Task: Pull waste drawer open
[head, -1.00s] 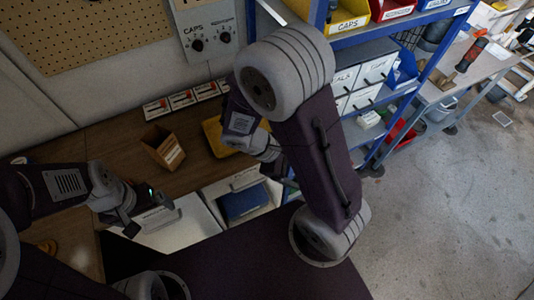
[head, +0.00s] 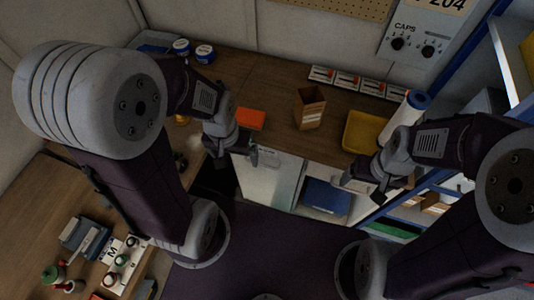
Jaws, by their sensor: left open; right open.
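Under the wooden bench are white cabinet fronts. The left white front (head: 272,180) has a small label near its top edge, too small to read, so I cannot tell if it is the waste drawer. To its right is an open compartment with a blue item (head: 326,196) inside. My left gripper (head: 245,157) is open at the bench's front edge, close to the top of the left white front; I cannot tell whether it touches. My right gripper (head: 357,184) is open, in front of and to the right of the compartment, apart from the left front.
On the bench stand an orange box (head: 250,118), a cardboard bin (head: 309,107) and a yellow tray (head: 363,131). A blue shelf rack (head: 480,40) rises at the right. A side bench at the lower left carries a labelled board (head: 118,262) and several small parts.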

